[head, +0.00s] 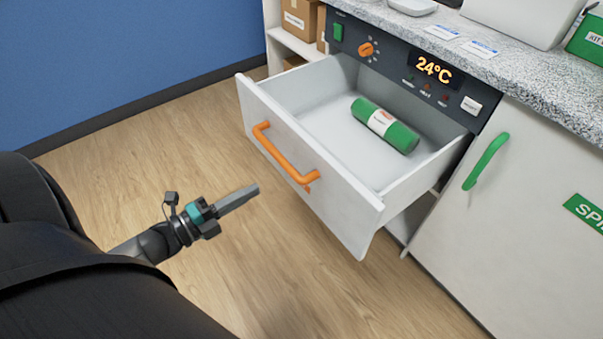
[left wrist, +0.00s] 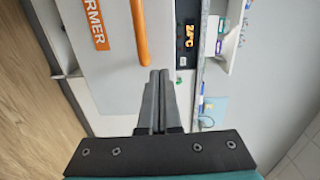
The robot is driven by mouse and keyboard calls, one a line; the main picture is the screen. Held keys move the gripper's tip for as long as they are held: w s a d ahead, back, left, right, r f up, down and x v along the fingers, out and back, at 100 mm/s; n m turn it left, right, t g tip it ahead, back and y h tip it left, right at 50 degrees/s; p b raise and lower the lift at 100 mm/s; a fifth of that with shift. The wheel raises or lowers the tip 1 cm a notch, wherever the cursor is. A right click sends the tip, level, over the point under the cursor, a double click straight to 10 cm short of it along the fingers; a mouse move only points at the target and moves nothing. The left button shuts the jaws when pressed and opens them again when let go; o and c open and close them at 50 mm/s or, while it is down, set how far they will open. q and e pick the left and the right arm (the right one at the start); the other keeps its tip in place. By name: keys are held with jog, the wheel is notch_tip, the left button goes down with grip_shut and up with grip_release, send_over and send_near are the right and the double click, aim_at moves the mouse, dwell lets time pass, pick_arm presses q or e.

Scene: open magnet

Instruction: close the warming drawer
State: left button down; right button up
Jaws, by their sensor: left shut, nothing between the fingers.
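The warming drawer (head: 335,207) is white and stands pulled well out of the cabinet. Its orange bar handle (head: 285,155) runs across the front, and the handle also shows in the left wrist view (left wrist: 138,35). A green roll with a white label (head: 385,125) lies inside the drawer. My left gripper (head: 256,187) is shut and empty, in front of the drawer and apart from its front and handle in the head view. In the left wrist view its fingers point toward the drawer front, near the handle's end. My right gripper is not in view.
A dark control panel (head: 400,72) with a 24°C display sits above the drawer. A granite-look counter (head: 520,80) holds cards and boxes. A closed white door with a green handle (head: 487,162) is at right. Shelves with cardboard boxes (head: 299,18) stand behind. The wood floor (head: 130,135) at left is clear.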

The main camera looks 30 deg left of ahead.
pick_arm(q)
jog(key=b, duration=0.4)
send_near(313, 157)
jog(key=x, duration=0.4)
jog(key=shift+w+d+f, duration=0.1)
jog(key=shift+w+d, duration=0.1)
jog(key=shift+w, duration=0.15)
jog(key=shift+b+x, duration=0.3)
jog(key=shift+x, duration=0.7)
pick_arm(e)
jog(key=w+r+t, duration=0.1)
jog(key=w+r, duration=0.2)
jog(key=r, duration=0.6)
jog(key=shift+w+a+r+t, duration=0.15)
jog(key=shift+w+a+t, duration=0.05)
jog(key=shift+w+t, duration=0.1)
pick_arm(q)
jog(key=shift+w, duration=0.15)
